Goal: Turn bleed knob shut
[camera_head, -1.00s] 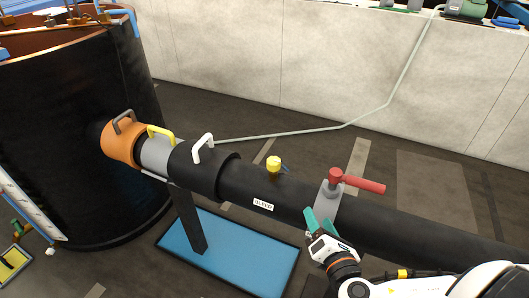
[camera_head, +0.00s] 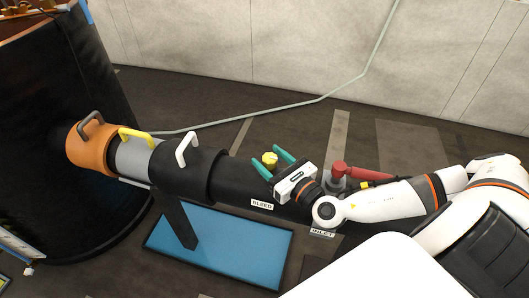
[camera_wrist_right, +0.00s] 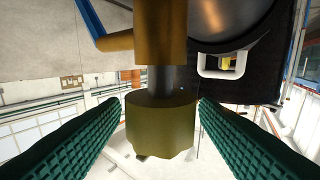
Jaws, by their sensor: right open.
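The yellow bleed knob (camera_head: 270,159) is on the black pipe, behind the white BLEED label (camera_head: 262,204). My right gripper (camera_head: 267,155) is at the knob, with its teal fingers spread. In the right wrist view the knob (camera_wrist_right: 160,125) lies between the two green ribbed fingertips (camera_wrist_right: 160,103), one on each side. The fingers are open, with only a thin gap to the knob; I cannot tell whether either one touches it. My left gripper is not in view.
A red-handled valve (camera_head: 355,172) stands on the pipe close to my right wrist, by the INLET label (camera_head: 322,232). White (camera_head: 186,150), yellow (camera_head: 136,137) and grey (camera_head: 90,126) handles are farther left. A blue tray (camera_head: 225,250) lies below on the floor.

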